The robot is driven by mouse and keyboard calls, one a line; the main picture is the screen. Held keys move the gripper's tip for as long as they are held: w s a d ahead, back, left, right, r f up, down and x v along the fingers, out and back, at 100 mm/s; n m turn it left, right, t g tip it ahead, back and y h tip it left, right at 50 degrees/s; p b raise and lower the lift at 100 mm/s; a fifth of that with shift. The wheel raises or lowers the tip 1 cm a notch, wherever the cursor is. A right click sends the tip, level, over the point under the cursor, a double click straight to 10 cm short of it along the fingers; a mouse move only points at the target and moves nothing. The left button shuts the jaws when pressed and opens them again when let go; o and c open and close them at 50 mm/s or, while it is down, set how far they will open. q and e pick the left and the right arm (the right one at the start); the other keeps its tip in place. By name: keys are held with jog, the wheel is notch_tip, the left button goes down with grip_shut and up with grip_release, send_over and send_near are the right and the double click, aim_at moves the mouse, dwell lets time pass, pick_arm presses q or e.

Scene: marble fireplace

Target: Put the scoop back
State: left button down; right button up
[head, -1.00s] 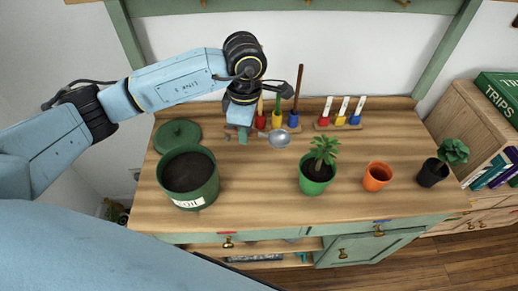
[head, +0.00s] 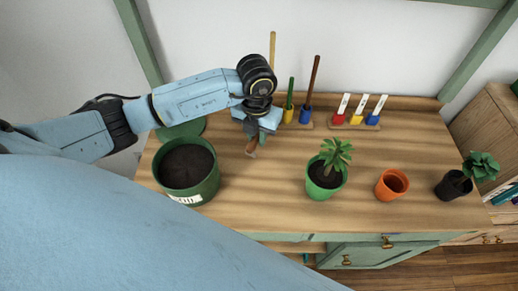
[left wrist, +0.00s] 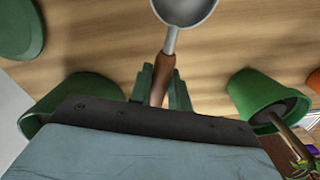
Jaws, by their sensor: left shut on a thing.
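My left gripper (head: 254,136) is shut on the brown handle of the scoop (head: 252,147), above the back of the wooden bench, right of the soil pot. In the left wrist view the handle (left wrist: 163,76) sits between the green fingers (left wrist: 163,88), and the grey metal bowl (left wrist: 186,8) points away from the gripper, cut off by the frame's top. In the head view the bowl is hidden behind my gripper. A tool rack stands just behind it, with a yellow cup (head: 288,114) and a blue cup (head: 305,114) holding upright tools. My right gripper is out of view.
The green soil pot (head: 188,176) stands left. A potted plant (head: 325,182), an orange pot (head: 391,184) and a black pot (head: 452,186) stand right. Red, yellow and blue labelled blocks (head: 356,118) stand at the back. The bench middle (head: 280,170) is clear.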

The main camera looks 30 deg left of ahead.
aim_at(257, 158)
pick_arm(q)
jog(key=shift+f, duration=1.55)
jog(key=shift+f+b, duration=0.35)
jog(key=shift+f, duration=1.35)
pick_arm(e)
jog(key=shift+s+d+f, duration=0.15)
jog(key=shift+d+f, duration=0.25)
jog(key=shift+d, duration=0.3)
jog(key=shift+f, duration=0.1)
pick_arm(q)
jog(key=c, duration=1.8)
grip_release()
jog(key=shift+f, duration=0.2)
jog(key=o, duration=0.5)
jog(key=shift+r, duration=0.1)
